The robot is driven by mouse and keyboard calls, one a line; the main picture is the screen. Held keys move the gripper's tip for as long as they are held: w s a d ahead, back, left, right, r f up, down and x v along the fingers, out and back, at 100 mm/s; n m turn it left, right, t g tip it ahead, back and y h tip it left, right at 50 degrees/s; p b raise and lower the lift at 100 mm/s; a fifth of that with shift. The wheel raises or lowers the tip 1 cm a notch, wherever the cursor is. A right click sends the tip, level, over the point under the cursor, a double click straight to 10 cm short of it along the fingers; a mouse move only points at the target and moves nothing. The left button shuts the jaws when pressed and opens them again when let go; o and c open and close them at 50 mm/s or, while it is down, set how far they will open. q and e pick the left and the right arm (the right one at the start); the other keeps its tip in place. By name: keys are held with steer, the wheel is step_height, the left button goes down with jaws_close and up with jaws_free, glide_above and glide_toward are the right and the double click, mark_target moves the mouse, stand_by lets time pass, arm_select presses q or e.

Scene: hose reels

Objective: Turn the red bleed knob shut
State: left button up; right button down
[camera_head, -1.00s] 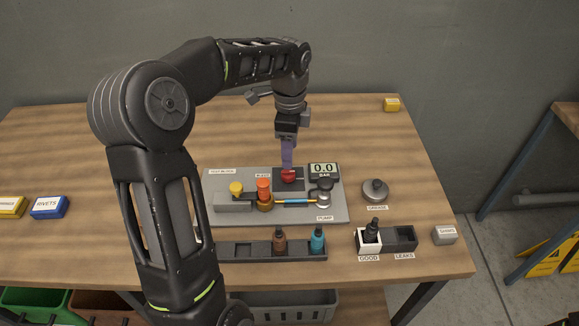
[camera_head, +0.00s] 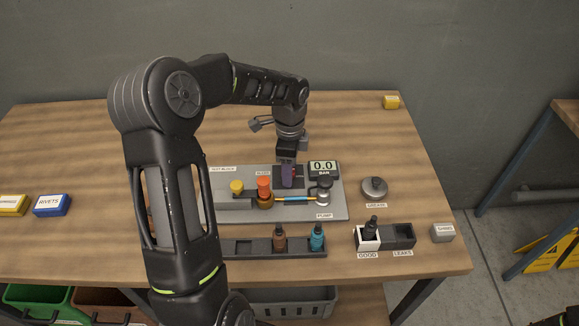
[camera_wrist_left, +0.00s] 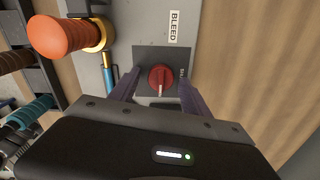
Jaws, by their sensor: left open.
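The red bleed knob (camera_wrist_left: 160,77) sits on a dark square plate (camera_wrist_left: 148,56) of the grey test block, below a BLEED label (camera_wrist_left: 174,27) in the left wrist view. A pale pointer mark shows on the knob's lower side. My left gripper (camera_wrist_left: 156,84) is open, with one purple finger on each side of the knob; I cannot tell whether they touch it. In the head view my left gripper (camera_head: 288,178) points down at the plate and hides most of the knob.
On the test block (camera_head: 335,211) stand a yellow knob (camera_head: 236,187), an orange handle (camera_head: 264,187), a pump (camera_head: 324,190) and a gauge (camera_head: 323,166) reading 0.0.

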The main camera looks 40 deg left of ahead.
arm_select(q)
jaws_close()
stand_by(0.4)
steer(key=shift+n, duration=0.3)
steer(key=n+b, duration=0.2)
steer(key=n, duration=0.1)
steer(key=shift+w, duration=0.1)
steer(key=n+b, duration=0.1)
steer(key=n, duration=0.3)
steer(key=shift+a+n+b, duration=0.1)
steer(key=shift+n+b, duration=0.2)
steer(key=n+b, duration=0.1)
steer(key=n, duration=0.3)
steer(key=shift+w+a, duration=0.1)
steer(key=n, duration=0.5)
steer(key=shift+a+r+n+b, duration=0.1)
steer(key=shift+n+b, duration=0.2)
steer(key=shift+n, duration=0.1)
